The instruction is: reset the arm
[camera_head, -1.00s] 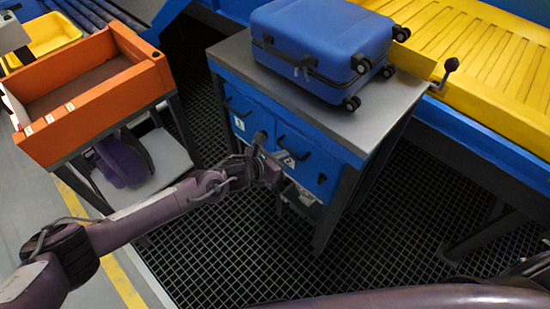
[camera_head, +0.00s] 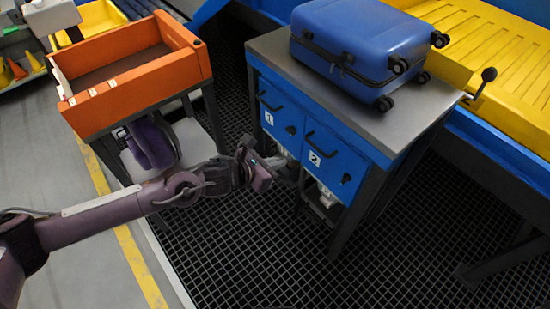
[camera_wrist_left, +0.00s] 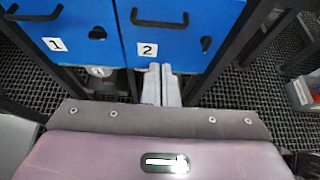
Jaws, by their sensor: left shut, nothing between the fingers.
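My left arm comes in from the left in the head view. My left gripper (camera_head: 285,170) is in front of and below the blue drawers of the metal-topped table and looks shut and empty. In the left wrist view the gripper's fingers (camera_wrist_left: 161,84) are together, below drawer 2 (camera_wrist_left: 158,30). Drawer 1 (camera_head: 277,112) and drawer 2 (camera_head: 333,158) are both closed. My right gripper is not in view.
A blue suitcase (camera_head: 350,45) lies on the table top (camera_head: 400,118). An orange bin (camera_head: 150,90) stands at the left. A yellow slatted conveyor (camera_head: 505,65) with a black-knobbed lever (camera_head: 487,76) is at the right. The dark grid floor (camera_head: 270,260) in front is open.

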